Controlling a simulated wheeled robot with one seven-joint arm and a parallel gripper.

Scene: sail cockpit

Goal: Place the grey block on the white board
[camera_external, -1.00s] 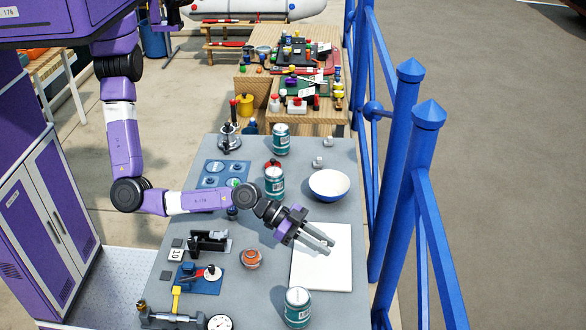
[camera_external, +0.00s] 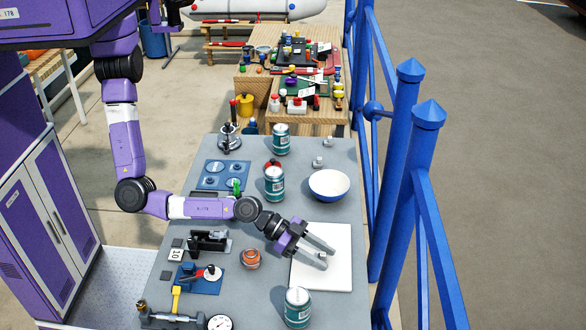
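The white board (camera_external: 338,279) lies flat on the right side of the grey table. A small grey block (camera_external: 322,255) appears to rest on the board, between my fingertips. It is small, and I cannot tell whether a finger touches it. My gripper (camera_external: 328,257) is low over the board, reaching in from the left, with its two fingers spread apart on either side of the block.
A blue-and-white bowl (camera_external: 329,186) stands behind the board and a teal can (camera_external: 298,307) in front. An orange round item (camera_external: 251,259) is to the left. Two small grey pieces (camera_external: 317,162) lie at the back right. Blue railing (camera_external: 392,190) runs along the right.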

